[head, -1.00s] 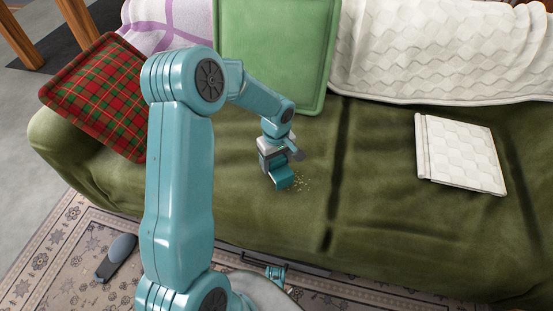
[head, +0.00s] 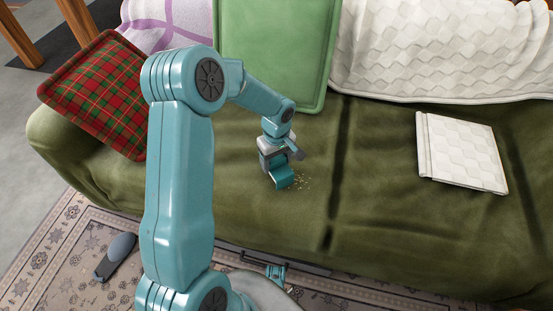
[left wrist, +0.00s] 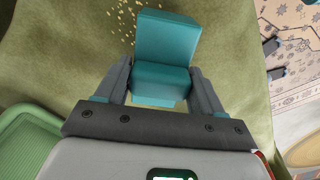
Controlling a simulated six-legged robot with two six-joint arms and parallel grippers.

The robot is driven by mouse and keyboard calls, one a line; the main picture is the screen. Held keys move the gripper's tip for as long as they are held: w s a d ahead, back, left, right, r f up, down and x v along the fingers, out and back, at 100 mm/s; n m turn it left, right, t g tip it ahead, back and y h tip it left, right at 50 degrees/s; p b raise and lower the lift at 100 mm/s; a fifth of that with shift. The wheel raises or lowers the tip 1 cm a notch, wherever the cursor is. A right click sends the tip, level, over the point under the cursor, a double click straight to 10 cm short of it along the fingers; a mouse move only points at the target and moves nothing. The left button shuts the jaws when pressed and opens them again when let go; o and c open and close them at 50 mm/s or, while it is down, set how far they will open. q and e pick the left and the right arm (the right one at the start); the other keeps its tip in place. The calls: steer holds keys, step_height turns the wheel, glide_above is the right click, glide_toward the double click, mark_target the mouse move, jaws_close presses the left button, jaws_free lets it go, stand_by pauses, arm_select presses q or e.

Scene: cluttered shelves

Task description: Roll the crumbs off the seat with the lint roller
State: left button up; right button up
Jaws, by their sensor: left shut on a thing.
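My left gripper (head: 272,160) reaches down to the green seat (head: 230,208) and is shut on a teal block-shaped thing (head: 282,179), which I take to be the lint roller. In the left wrist view the lint roller (left wrist: 166,40) sits between the two grey fingers of the gripper (left wrist: 162,84). Its lower end is at or just above the seat; I cannot tell if it touches. Small yellowish crumbs (head: 303,182) lie on the seat right beside it. The crumbs (left wrist: 124,20) also show past its left side in the wrist view. My right gripper is not seen.
A green cushion (head: 270,50) leans on the backrest behind the gripper. A red plaid cushion (head: 97,92) lies at the left and a folded white quilted piece (head: 462,152) at the right. A grey-blue object (head: 116,256) is on the patterned rug (head: 62,240).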

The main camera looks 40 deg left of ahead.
arm_select(q)
steer(key=shift+f, duration=0.25)
steer(key=shift+d, duration=0.1)
